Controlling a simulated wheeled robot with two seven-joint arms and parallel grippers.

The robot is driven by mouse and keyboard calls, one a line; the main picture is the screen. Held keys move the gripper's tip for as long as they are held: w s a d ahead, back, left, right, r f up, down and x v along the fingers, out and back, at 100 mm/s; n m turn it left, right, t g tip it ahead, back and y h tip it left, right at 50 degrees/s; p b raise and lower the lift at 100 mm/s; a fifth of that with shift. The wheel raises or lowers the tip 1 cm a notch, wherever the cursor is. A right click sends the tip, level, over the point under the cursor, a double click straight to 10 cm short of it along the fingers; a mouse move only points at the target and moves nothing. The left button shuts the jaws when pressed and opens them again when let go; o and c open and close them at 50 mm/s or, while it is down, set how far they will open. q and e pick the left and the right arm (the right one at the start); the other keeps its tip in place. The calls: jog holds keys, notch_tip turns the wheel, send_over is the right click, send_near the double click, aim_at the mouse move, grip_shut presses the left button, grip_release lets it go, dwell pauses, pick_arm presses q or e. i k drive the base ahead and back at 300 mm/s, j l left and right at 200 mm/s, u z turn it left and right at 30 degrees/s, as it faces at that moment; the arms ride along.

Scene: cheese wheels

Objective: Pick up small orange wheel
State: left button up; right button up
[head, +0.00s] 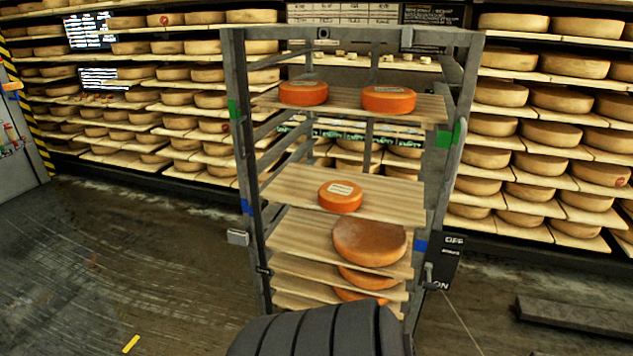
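The small orange wheel (340,197) lies flat on a wooden shelf (290,190) of the metal rack, near the shelf's middle. It is the smallest wheel on the rack and has a pale label on top. Two larger orange wheels, one left (303,93) and one right (388,100), sit on the shelf above. A big brown-orange wheel (369,243) sits on the shelf below, with more wheels partly hidden under it. Neither of my grippers shows in the head view.
The grey rack frame (246,150) has uprights on both sides of the shelves. A dark ribbed part (315,335) stands in front of the rack's bottom. Shelves full of cheese (545,130) line the back wall. A dark beam (573,315) lies on the right floor. The left floor is clear.

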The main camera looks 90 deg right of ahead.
aim_at(338, 196)
jog(key=z, duration=2.95)
